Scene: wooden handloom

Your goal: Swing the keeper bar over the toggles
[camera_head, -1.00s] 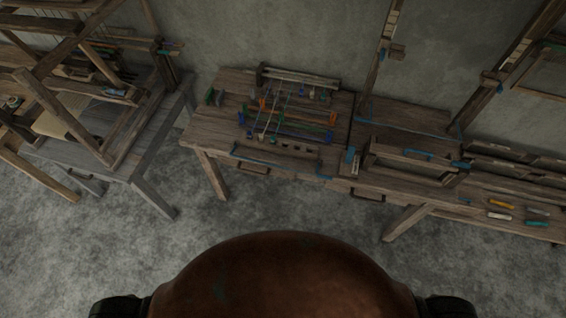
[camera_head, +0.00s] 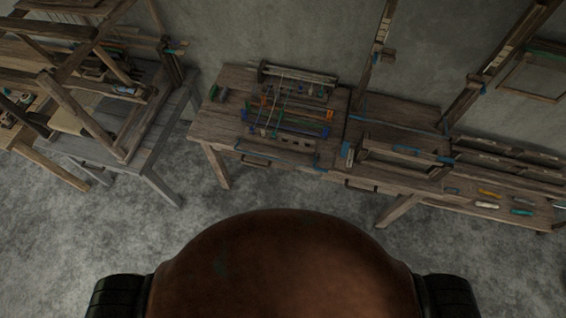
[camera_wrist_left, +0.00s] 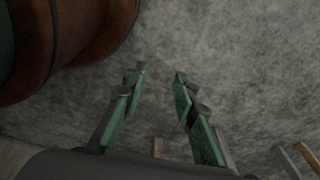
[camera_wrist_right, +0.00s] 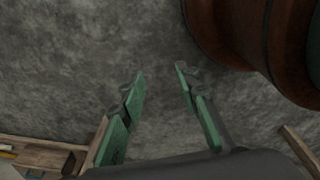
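The wooden workbench (camera_head: 225,122) stands ahead against the wall. On it sits a small frame with coloured toggles or pegs in blue, green and orange, and pale threads between them. A wooden bar (camera_head: 298,74) lies along the back of this frame; a blue bar (camera_head: 303,131) crosses its front part. I cannot tell which piece is the keeper bar. My left gripper (camera_wrist_left: 160,80) shows in the left wrist view, open and empty over the floor. My right gripper (camera_wrist_right: 160,78) is open and empty over the floor in the right wrist view. Neither gripper shows in the head view.
A large wooden loom frame on a grey table (camera_head: 150,150) stands at left. A box-like wooden frame (camera_head: 400,155) sits on the bench's right part. Coloured tools lie on a low shelf (camera_head: 465,200) at far right. Bare floor lies between me and the bench.

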